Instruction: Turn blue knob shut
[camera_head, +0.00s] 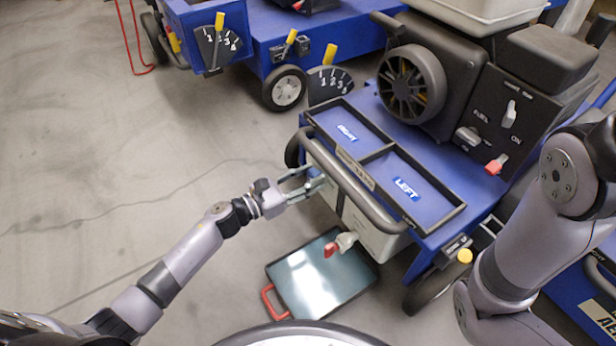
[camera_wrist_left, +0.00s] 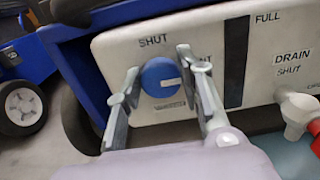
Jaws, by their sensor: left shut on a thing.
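The blue knob (camera_wrist_left: 160,77) is on the pale tank panel (camera_wrist_left: 220,60) in the left wrist view. Its white mark points to the right, toward a label partly hidden by a finger. The word SHUT (camera_wrist_left: 153,41) is printed above the knob. My left gripper (camera_wrist_left: 158,66) has one finger on each side of the knob and is shut on it. In the head view my left gripper (camera_head: 312,183) reaches the tank under the cart's tray, and the knob is hidden there. My right arm enters from the right; its gripper is out of view.
A drain valve with a red handle (camera_head: 331,249) sticks out of the tank (camera_head: 375,238), above a pan (camera_head: 318,277) on the floor. A grey handle bar (camera_head: 345,185) runs above the left gripper. Open floor lies to the left.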

